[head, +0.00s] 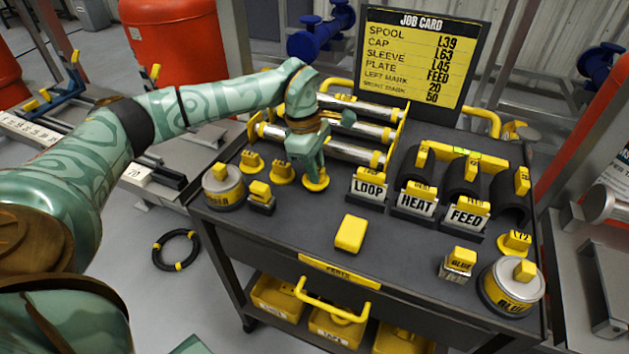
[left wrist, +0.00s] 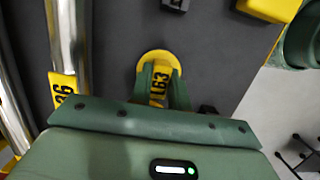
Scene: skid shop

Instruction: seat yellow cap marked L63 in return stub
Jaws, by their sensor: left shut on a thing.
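The yellow cap marked L63 (left wrist: 158,60) is a round disc with an upright tag, its mark readable in the left wrist view. In the head view the cap (head: 316,184) is at the left part of the dark cart top (head: 310,222), below my left gripper (head: 313,172). That gripper points down and is shut on the cap's tag; its fingers (left wrist: 160,88) flank the tag in the wrist view. I cannot tell whether the cap touches the cart top. I cannot identify the return stub in either view. My right gripper is not in view.
Two yellow caps (head: 281,173) stand left of the held one, another (head: 514,243) at the right. Spools (head: 340,130) lie racked behind. LOOP, HEAT and FEED plates (head: 368,189) and black sleeves (head: 463,178) stand right. A job card board (head: 420,55) rises at the back.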

